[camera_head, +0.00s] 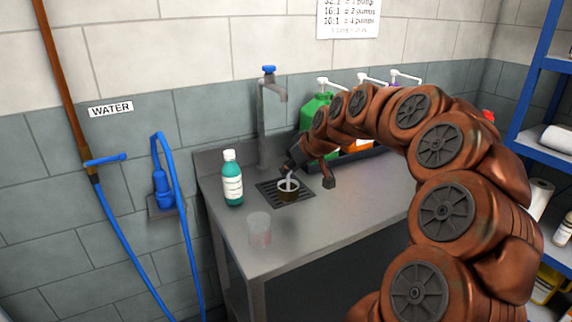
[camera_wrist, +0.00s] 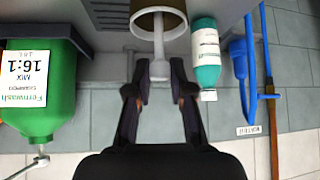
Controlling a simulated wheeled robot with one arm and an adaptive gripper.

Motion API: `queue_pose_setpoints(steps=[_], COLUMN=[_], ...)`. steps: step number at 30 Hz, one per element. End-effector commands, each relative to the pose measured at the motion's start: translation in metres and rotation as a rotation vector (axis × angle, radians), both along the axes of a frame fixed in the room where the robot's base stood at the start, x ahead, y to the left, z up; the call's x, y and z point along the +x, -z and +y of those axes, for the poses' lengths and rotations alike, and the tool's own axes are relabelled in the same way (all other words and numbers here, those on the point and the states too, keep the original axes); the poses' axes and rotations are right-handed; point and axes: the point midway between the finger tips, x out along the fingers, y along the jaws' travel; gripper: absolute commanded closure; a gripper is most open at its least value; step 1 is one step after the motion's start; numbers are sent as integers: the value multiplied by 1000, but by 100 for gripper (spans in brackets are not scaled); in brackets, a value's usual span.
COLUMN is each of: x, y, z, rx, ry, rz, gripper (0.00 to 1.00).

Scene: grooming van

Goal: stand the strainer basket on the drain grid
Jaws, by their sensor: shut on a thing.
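The strainer basket (camera_head: 289,194) is a small brown-gold cup with a pale grey upright handle, and it also shows at the top of the wrist view (camera_wrist: 143,22). My gripper (camera_wrist: 160,70) is shut on the handle's knob, with the cup beyond the fingertips. In the head view my gripper (camera_head: 290,168) is just above the basket. The dark slotted drain grid (camera_head: 268,189) is set in the grey counter, and part of it shows in the wrist view (camera_wrist: 106,14). The basket appears over the grid, roughly upright; I cannot tell whether its base touches.
A teal bottle (camera_head: 232,180) stands left of the grid. A clear cup (camera_head: 259,231) stands in front on the counter (camera_head: 330,215). A tap (camera_head: 262,125) rises behind. A green pump jug (camera_head: 314,112) and other pump bottles stand behind my arm.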

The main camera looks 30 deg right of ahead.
Motion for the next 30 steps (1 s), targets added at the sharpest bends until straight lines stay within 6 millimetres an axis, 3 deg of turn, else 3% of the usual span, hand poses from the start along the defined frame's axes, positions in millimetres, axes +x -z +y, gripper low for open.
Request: queue_pose_setpoints(steps=[18, 30], x=[77, 99], y=[8, 12], z=[-39, -50], rx=[-1, -1], ry=[2, 1], rz=[0, 1], gripper=[100, 100])
